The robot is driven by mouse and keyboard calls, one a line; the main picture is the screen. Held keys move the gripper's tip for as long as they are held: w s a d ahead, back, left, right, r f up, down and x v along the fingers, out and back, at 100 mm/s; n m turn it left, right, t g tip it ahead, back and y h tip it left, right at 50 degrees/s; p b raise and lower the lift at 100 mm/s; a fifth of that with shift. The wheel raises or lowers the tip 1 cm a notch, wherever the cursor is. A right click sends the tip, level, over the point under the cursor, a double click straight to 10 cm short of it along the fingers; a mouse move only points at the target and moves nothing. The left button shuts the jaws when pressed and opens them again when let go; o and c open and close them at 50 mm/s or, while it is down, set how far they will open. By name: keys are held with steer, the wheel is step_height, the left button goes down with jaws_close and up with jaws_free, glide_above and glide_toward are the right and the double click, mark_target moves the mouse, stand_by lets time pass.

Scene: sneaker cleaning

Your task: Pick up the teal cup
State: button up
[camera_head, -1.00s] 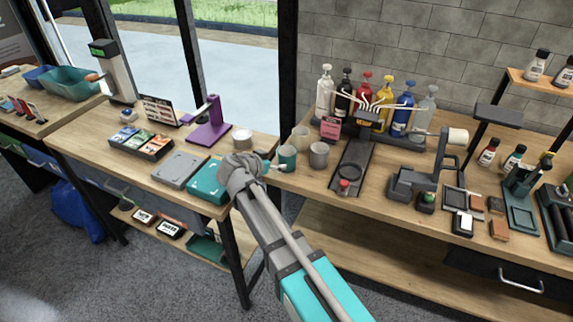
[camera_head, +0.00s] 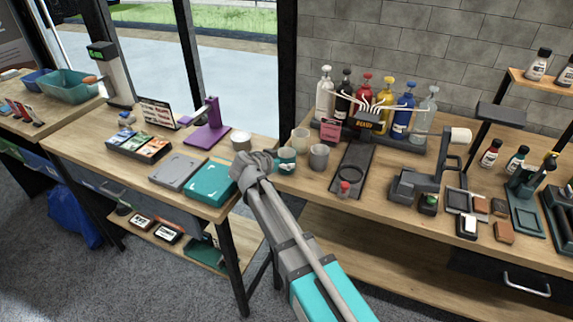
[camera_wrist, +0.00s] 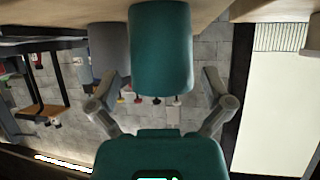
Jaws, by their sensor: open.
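The teal cup (camera_head: 287,155) stands upright on the wooden counter, near its left end. The wrist view, which looks upside down, shows the cup (camera_wrist: 161,50) large and centred, with its end between my fingertips. My gripper (camera_wrist: 160,84) is open, with one finger on each side of the cup and a visible gap on both sides. No contact shows. In the head view my gripper (camera_head: 272,167) is at the cup's left front; my wrist hides most of the fingers.
A grey cup (camera_head: 319,157) stands close to the right of the teal cup, and a cream cup (camera_head: 301,139) just behind. A black tray (camera_head: 352,167) lies farther right. A teal box (camera_head: 211,183) and a white jar (camera_head: 241,140) are on the left table.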

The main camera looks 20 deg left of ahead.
steer(key=shift+b+x, duration=0.65)
steer(key=shift+x, duration=1.15)
steer(key=c, duration=0.6)
